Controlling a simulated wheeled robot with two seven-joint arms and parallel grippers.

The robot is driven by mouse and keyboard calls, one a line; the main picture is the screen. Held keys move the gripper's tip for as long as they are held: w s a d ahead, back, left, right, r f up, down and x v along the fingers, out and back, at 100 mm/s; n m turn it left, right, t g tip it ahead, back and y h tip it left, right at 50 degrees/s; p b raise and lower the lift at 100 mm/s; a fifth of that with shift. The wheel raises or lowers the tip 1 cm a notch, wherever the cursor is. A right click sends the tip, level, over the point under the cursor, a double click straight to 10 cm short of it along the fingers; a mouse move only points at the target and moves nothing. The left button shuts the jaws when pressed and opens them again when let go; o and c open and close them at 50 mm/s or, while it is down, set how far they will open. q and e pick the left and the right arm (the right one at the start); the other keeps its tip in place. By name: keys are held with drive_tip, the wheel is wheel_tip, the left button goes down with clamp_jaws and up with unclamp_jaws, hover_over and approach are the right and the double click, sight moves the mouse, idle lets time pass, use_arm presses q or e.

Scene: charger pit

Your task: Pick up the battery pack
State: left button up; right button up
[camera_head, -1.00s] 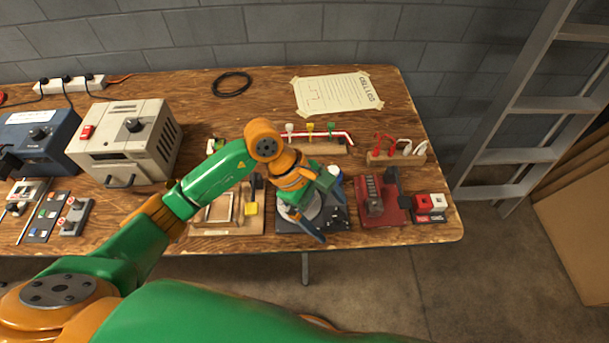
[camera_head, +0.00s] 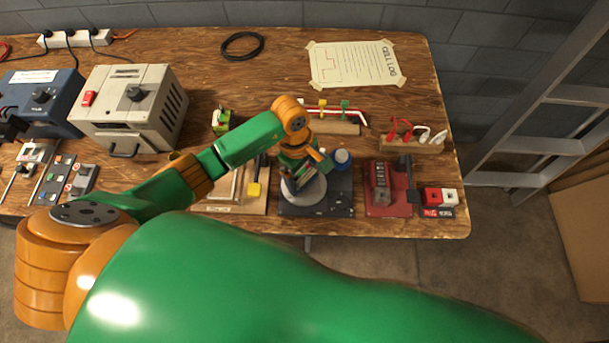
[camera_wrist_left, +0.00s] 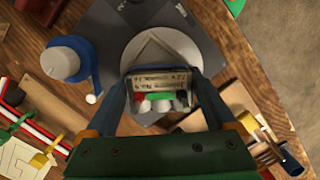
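The battery pack (camera_wrist_left: 160,78) appears to be the small boxed block with a printed label and red and green parts, seen in the left wrist view above a round pale disc (camera_wrist_left: 150,45). My left gripper (camera_wrist_left: 160,75) has one blue finger on each side of it, close to its sides. I cannot tell whether the fingers press on it. In the head view my left gripper (camera_head: 307,172) is over the grey disc (camera_head: 303,190) on a dark base plate (camera_head: 325,205) and hides most of the pack. My right gripper is not in view.
A blue-white knob (camera_head: 341,158) stands close beside the gripper. A wooden tray (camera_head: 222,205) is to the left, a red device (camera_head: 385,205) to the right. A small green-and-white block (camera_head: 221,120) stands behind. The table's front edge is near.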

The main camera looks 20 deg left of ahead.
use_arm(q)
drive_tip(key=shift+r, duration=0.1)
drive_tip(key=c, duration=0.3)
drive_tip(key=shift+s+r, duration=0.3)
drive_tip(key=c, duration=0.9)
drive_tip(key=shift+w, duration=0.15)
